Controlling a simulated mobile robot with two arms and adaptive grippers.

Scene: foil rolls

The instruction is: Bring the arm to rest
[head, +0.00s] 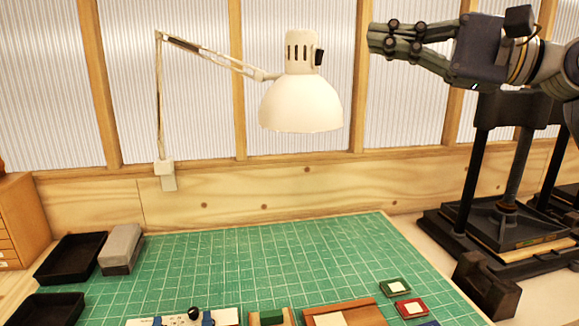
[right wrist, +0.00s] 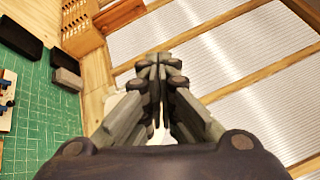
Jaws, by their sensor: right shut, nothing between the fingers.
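My right gripper (head: 374,38) is raised at the upper right of the head view, coming in from the right edge, with its fingers pointing left. It is in the air, level with the top of the lamp and right of it. Its fingers are shut and hold nothing. In the right wrist view the gripper (right wrist: 158,62) fills the middle, its fingertips together. My left gripper is not in view.
A white lamp (head: 300,103) hangs over a green cutting mat (head: 260,262). Black presses (head: 510,205) stand at the right. Black trays (head: 72,258) and a grey block (head: 121,248) lie at the left. Small coloured pads (head: 411,307) and wooden pieces lie along the front.

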